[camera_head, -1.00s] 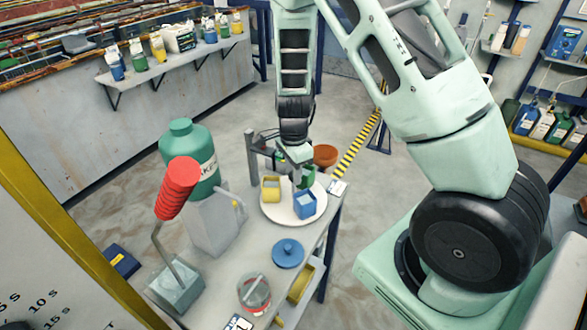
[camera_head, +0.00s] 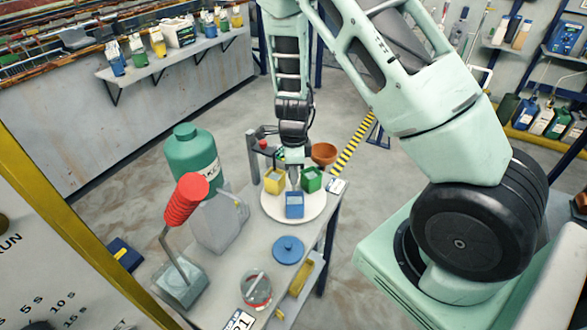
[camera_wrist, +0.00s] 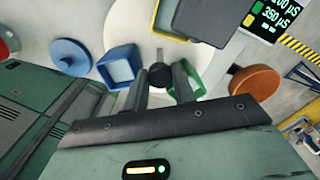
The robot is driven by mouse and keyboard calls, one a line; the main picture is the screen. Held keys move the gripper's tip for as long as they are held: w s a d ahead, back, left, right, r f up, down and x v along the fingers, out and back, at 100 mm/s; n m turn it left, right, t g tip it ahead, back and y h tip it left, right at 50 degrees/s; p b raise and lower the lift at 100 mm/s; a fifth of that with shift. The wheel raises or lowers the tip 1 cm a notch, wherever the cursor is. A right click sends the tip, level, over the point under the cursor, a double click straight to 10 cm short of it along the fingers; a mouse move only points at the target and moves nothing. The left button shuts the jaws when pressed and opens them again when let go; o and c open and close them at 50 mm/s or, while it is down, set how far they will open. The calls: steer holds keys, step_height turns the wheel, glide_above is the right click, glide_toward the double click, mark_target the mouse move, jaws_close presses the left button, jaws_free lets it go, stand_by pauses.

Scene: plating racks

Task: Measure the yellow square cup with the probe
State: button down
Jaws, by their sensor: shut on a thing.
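The yellow square cup (camera_head: 274,182) stands on a round white plate (camera_head: 268,208) with a green square cup (camera_head: 312,182) and a blue square cup (camera_head: 294,208). My gripper (camera_head: 293,176) is above the plate, between the yellow and green cups and behind the blue one. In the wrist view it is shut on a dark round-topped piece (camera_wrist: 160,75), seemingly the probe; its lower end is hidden. The blue cup (camera_wrist: 118,66) is left of the fingers, the green cup (camera_wrist: 206,73) right, and the yellow cup (camera_wrist: 172,18) beyond, partly covered by a dark grey part.
A meter display (camera_wrist: 272,18) and a brown bowl (camera_wrist: 256,82) are beside the plate. A grey stand (camera_head: 254,158) rises behind it.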

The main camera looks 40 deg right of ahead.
steer(key=shift+w+m, duration=0.1)
steer(key=shift+m, duration=0.3)
stand_by(0.3)
steer(key=c, duration=1.1)
jaws_free()
steer(key=shift+c, duration=0.2)
step_height(320, 180, up, 18)
steer(key=shift+f, duration=0.25)
